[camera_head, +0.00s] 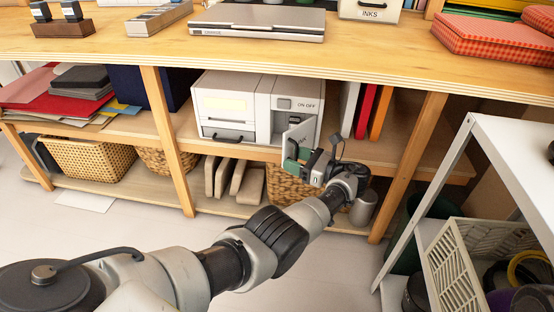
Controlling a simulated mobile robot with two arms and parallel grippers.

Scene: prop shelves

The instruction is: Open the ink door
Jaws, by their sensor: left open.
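A white and grey printer (228,106) stands on the middle shelf under the wooden top. Its right part has a small panel marked ON-OFF. The gripper and wrist hide the area just below the door. My right gripper is not in view.
Wooden shelf posts (168,140) stand left and right of the printer. Upright folders (366,110) are to its right. A wicker basket (290,188) is on the shelf below. A white metal rack (515,150) with a crate stands at the right.

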